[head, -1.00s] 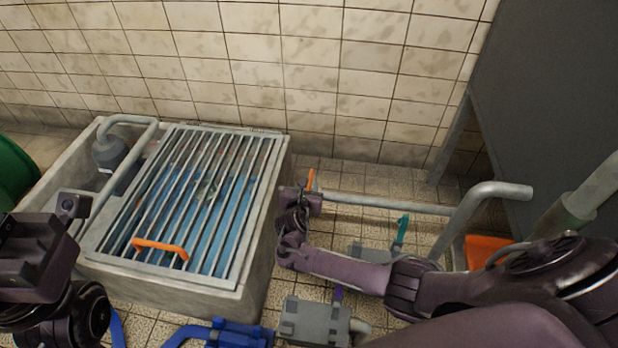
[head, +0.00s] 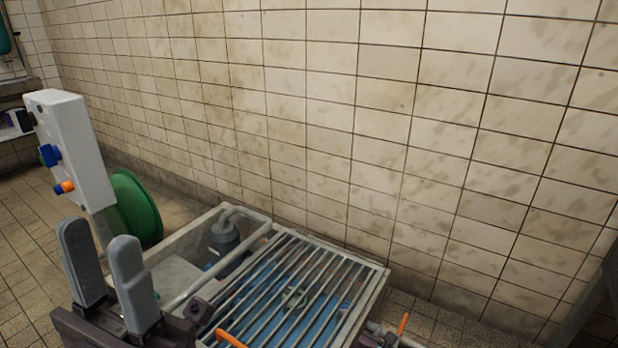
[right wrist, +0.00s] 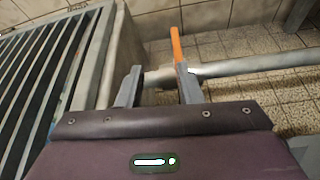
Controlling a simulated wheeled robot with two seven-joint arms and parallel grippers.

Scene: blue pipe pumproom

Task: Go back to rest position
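My left gripper (head: 98,238) shows at the lower left of the head view. Its two grey fingers point up and are apart, with nothing between them. My right gripper (right wrist: 159,75) shows in the right wrist view with its fingers apart. The end of a grey pipe (right wrist: 240,67) lies just beyond and between these fingers. An orange lever (right wrist: 177,48) stands up at the pipe, right by the right-hand finger; I cannot tell whether they touch. The orange lever also shows at the bottom of the head view (head: 403,323).
A concrete basin (head: 372,300) with a metal grate (head: 300,290) and an orange grate handle (head: 230,339) stands low in the middle. A white control box (head: 72,150) and a green round thing (head: 137,208) are at the left. A tiled wall (head: 400,120) closes the back.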

